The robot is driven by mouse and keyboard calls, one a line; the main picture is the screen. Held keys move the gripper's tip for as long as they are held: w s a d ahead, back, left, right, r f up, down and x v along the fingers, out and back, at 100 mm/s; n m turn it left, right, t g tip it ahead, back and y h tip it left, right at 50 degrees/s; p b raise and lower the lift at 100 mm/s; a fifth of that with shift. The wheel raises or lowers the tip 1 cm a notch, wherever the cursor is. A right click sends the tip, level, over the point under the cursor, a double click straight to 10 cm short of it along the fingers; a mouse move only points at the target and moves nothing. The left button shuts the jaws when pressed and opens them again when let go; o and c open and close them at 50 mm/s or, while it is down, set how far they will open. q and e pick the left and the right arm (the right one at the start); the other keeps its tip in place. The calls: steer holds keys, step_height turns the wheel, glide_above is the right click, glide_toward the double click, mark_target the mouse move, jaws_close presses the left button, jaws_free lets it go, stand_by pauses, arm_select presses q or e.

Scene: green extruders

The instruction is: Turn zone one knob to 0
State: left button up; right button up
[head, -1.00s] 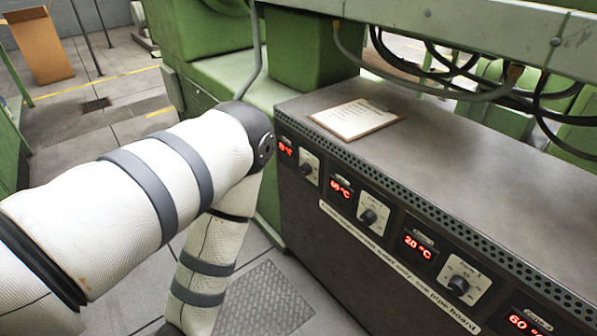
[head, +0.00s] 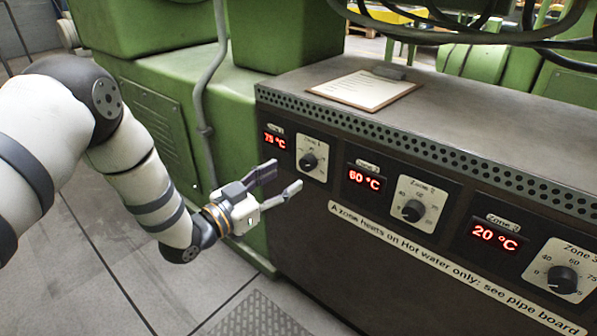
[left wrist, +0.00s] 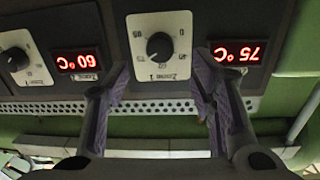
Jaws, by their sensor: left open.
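The zone 1 knob (head: 309,162) is a dark round dial on a pale square plate at the left end of the dark control panel. Its red display (head: 275,141) reads 75 °C. My left gripper (head: 284,180) is open and empty, just left of and below the knob in the head view, fingers pointing toward the panel. In the upside-down left wrist view, the knob (left wrist: 159,46) shows beyond the gap between the open fingers (left wrist: 163,82), apart from both. The display (left wrist: 237,53) shows partly behind a finger. My right gripper is out of view.
The zone 2 knob (head: 413,210), its display (head: 364,179) at 60 °C, and the zone 3 knob (head: 562,279), its display (head: 494,235) at 20 °C, sit further right. A clipboard (head: 363,90) lies on the cabinet top. A green machine (head: 150,115) stands left.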

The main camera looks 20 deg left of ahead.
mark_target(304, 166)
arm_select(q)
steer(key=b+x, duration=0.1)
steer(key=x, duration=0.6)
steer(key=shift+f, duration=0.1)
steer(key=shift+c, duration=0.6)
steer(key=c, duration=1)
